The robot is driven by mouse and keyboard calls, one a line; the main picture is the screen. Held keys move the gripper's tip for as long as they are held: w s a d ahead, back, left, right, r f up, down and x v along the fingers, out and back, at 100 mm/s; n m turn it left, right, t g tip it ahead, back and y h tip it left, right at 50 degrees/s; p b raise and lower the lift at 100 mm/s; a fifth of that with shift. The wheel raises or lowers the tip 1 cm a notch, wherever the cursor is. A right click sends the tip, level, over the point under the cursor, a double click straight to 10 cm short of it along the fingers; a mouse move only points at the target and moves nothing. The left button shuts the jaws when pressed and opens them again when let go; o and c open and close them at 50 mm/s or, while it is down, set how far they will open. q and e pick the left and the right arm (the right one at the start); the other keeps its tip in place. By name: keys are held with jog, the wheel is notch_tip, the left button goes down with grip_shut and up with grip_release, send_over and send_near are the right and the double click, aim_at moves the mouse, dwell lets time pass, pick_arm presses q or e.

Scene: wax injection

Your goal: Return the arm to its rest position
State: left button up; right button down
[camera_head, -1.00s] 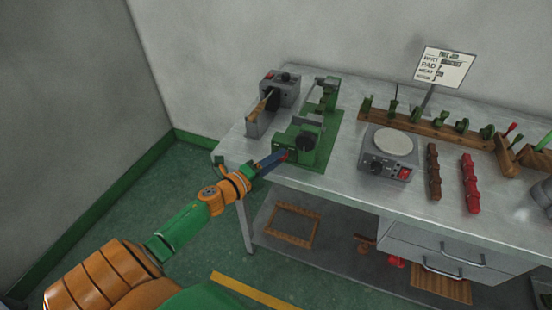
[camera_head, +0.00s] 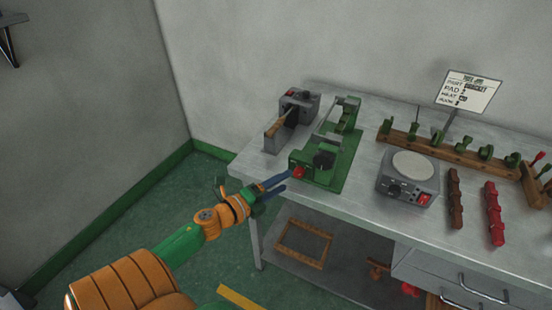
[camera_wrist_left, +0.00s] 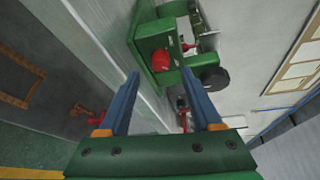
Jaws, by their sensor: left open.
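My left arm comes in from the lower left in the head view. Its gripper (camera_head: 279,184) has two blue fingers and is open and empty, just off the front left edge of the workbench. In the left wrist view the two blue fingers (camera_wrist_left: 160,98) stand apart with nothing between them but the view of the bench edge. Just beyond the fingertips is a green machine (camera_head: 325,160) with a red knob (camera_head: 298,172) and a black knob. The red knob also shows in the left wrist view (camera_wrist_left: 161,61). My right gripper is not in view.
On the bench (camera_head: 360,205) stand a grey machine (camera_head: 292,118), a hotplate-like device (camera_head: 408,178), a brown bar (camera_head: 454,195), a red bar (camera_head: 494,213) and a wooden tool rack (camera_head: 450,148). A wooden frame (camera_head: 303,243) lies on the lower shelf. The floor left of the bench is clear.

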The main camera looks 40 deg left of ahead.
pick_arm(q)
jog(key=shift+s+a+r, duration=0.15)
jog(key=shift+s, duration=1.1)
jog(key=s+f+n+g+y, duration=0.2)
jog(key=s+f+n+g, duration=0.3)
jog(key=f, duration=0.7)
jog(key=s+f+n+g+y, duration=0.2)
jog(key=s+f+n, duration=0.5)
jog(key=f, duration=0.5)
jog(key=s+d+f+n+g, duration=0.2)
jog(key=s+d+f, duration=0.2)
jog(key=s, duration=0.2)
jog(key=s+d+f+n+g+h, duration=0.1)
jog(key=s+d+f+n+g, duration=0.2)
jog(key=s, duration=0.4)
jog(key=s+d+f+n+g, duration=0.2)
jog(key=s+d+f+g, duration=0.1)
jog(key=s+d+f, duration=0.2)
jog(key=shift+s+d+f, duration=0.15)
jog(key=shift+s+f, duration=0.4)
jog(key=shift+s, duration=0.4)
